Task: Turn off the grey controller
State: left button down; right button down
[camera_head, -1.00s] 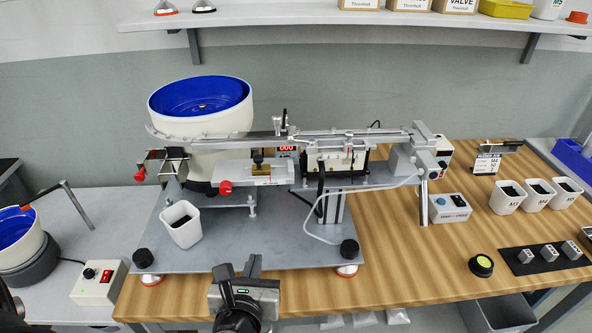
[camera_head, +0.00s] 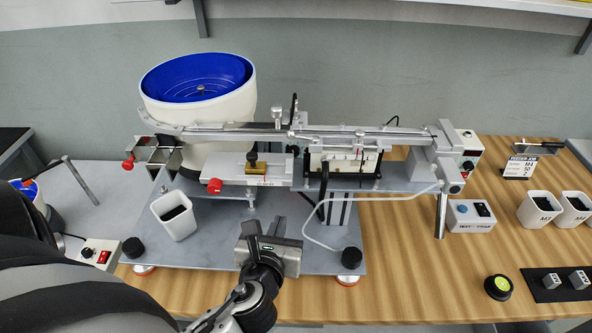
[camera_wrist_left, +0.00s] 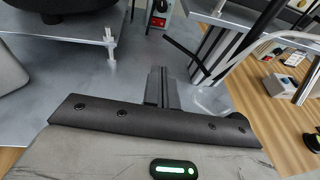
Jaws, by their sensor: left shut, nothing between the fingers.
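A pale grey controller box (camera_head: 468,150) with a black knob and a red switch stands behind the right end of the gantry machine. It is partly hidden by the machine's end block. What looks like the same box (camera_wrist_left: 160,14) shows at the top of the left wrist view. A second, cream-coloured controller (camera_head: 97,252) with a black knob and red switch is at the lower left, partly covered by my left arm. I cannot tell the switch positions. My left gripper (camera_head: 264,228) is shut and empty above the grey base plate's front edge, apart from both boxes. My right gripper is out of view.
The blue-lined bowl feeder (camera_head: 198,80) and long rail (camera_head: 330,133) stand behind my gripper. A white bin (camera_head: 174,216) is to its left. A test box (camera_head: 470,215) and a yellow-topped round button (camera_head: 498,287) are on the right.

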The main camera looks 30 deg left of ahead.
pick_arm(q)
jog(key=b+x, duration=0.1)
jog(key=x, duration=1.7)
jog(key=shift+w+r, duration=0.1)
jog(key=shift+w, duration=0.15)
jog(key=shift+w+a, duration=0.3)
jog(key=shift+w, duration=0.3)
jog(key=shift+w+a, duration=0.3)
jog(key=shift+w, duration=0.3)
jog(key=shift+w+a, duration=0.2)
jog(key=shift+w, duration=0.3)
jog(key=shift+w+a, duration=0.1)
jog(key=shift+w, duration=0.05)
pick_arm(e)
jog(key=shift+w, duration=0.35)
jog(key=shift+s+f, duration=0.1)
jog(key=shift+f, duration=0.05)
